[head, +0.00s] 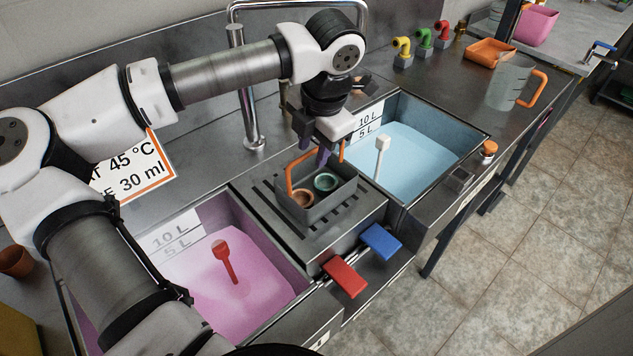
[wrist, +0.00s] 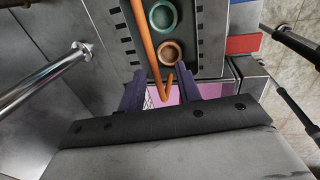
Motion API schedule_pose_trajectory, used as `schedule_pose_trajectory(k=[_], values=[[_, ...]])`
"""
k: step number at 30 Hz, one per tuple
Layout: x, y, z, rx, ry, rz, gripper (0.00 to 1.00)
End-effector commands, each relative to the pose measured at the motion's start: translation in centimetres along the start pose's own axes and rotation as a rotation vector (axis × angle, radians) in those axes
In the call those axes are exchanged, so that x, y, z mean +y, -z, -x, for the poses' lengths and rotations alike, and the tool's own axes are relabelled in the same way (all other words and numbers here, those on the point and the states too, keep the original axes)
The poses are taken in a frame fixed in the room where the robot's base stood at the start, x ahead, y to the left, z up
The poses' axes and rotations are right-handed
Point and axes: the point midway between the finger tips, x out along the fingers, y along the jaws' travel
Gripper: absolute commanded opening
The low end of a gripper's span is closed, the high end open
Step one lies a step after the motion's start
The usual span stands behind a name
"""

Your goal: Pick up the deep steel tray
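A deep grey tray (head: 318,209) with a tall orange handle (head: 291,174) stands on the slotted drain plate between the two basins. A green ring-shaped piece (head: 325,182) and a brown one (head: 302,198) lie in it. In the wrist view the tray (wrist: 187,72) shows with the green piece (wrist: 162,15), the brown piece (wrist: 172,52) and the handle (wrist: 143,35). My gripper (head: 324,158) points down over the tray's back part. In the wrist view my gripper (wrist: 172,90) has its dark fingers spread wide, with the handle's end between them and apart from both. It holds nothing.
A pink-filled basin (head: 255,285) lies left, with a red stick in it, and a blue-filled basin (head: 420,150) right, with a white one. A tall faucet (head: 243,95) rises behind. Red (head: 345,277) and blue (head: 381,242) pedals stick out in front. A jug (head: 508,85) stands far right.

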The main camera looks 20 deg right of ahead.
Motion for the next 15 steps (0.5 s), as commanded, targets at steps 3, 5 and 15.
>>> schedule_pose_trajectory(k=[3, 5, 15], values=[[0.3, -0.4, -1.3, 0.002, 0.006, -0.001, 0.34], [0.4, -0.7, -2.3, 0.002, 0.006, -0.001, 0.34], [0.4, -0.6, -4.6, 0.000, 0.000, 0.000, 0.34]])
